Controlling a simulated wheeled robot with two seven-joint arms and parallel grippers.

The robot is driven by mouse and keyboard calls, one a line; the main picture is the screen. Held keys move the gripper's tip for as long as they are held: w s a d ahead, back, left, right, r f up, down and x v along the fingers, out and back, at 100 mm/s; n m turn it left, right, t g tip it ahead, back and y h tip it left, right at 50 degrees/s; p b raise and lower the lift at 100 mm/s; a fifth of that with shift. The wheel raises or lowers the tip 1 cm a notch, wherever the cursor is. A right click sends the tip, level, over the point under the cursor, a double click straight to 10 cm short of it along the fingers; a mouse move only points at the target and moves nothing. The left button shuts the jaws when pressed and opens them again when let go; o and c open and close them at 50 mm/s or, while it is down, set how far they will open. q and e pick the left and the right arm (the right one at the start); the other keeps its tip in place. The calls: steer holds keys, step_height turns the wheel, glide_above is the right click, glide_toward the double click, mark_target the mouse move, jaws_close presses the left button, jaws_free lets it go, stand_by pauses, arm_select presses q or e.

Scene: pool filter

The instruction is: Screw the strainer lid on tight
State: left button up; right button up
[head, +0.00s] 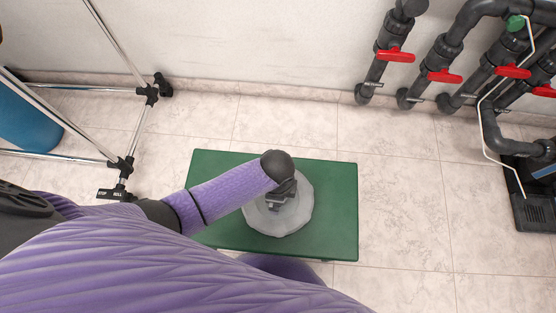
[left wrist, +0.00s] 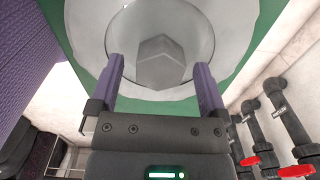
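The strainer lid (left wrist: 198,38) is a round, translucent grey disc with a raised angular knob (left wrist: 160,62) at its middle. A wider pale round body (left wrist: 242,40) surrounds it in the left wrist view. In the head view the pale round strainer (head: 300,215) sits on a green table, partly hidden by my left arm. My left gripper (left wrist: 160,70) is open above the lid, one finger on each side of the knob in the picture, with gaps to both. In the head view my left gripper (head: 281,203) points down over the strainer's middle. My right gripper is not in view.
The green table (head: 335,235) has bare margin around the strainer. Grey pipes with red valve handles (head: 396,55) stand along the wall at right, beside a dark pump-like unit (head: 535,190). A metal frame on casters (head: 122,170) stands at left, with a blue tank (head: 25,125).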

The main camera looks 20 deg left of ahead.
arm_select(q)
jaws_close()
